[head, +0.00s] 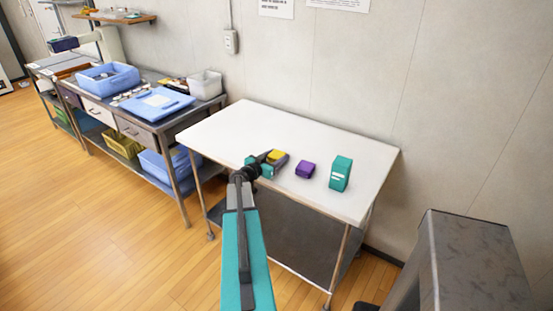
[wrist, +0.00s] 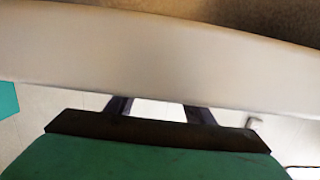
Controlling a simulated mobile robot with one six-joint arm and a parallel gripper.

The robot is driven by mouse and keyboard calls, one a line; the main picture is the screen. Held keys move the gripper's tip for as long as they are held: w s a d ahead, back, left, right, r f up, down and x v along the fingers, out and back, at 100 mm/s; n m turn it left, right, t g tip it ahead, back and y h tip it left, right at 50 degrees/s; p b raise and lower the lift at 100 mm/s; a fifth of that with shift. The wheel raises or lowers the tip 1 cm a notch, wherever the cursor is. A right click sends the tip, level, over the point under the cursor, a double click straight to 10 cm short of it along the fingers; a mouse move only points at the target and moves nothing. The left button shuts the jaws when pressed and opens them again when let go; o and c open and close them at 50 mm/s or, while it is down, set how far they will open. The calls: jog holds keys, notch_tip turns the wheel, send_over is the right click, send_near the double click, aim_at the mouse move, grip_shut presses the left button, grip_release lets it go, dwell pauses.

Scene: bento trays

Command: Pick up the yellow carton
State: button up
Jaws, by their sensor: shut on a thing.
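The yellow carton (head: 275,155) is at my gripper (head: 277,160), over the front left part of the white table (head: 240,125) in the head view. My gripper is shut on it, with dark fingers at its sides. I cannot tell whether the carton touches the tabletop. In the wrist view my two dark fingers (wrist: 158,110) show with a gap between them, and I cannot make out the carton there.
A purple carton (head: 305,169) stands close to the right of my gripper, and a taller teal carton (head: 341,174) stands further right. The back of the table is clear. A metal side table at left holds a blue bin (head: 108,80) and a blue tray (head: 157,103).

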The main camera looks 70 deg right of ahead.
aim_at(276, 154)
jog(key=shift+r, duration=0.15)
jog(key=shift+r+b, duration=1.55)
jog(key=shift+r, duration=3.35)
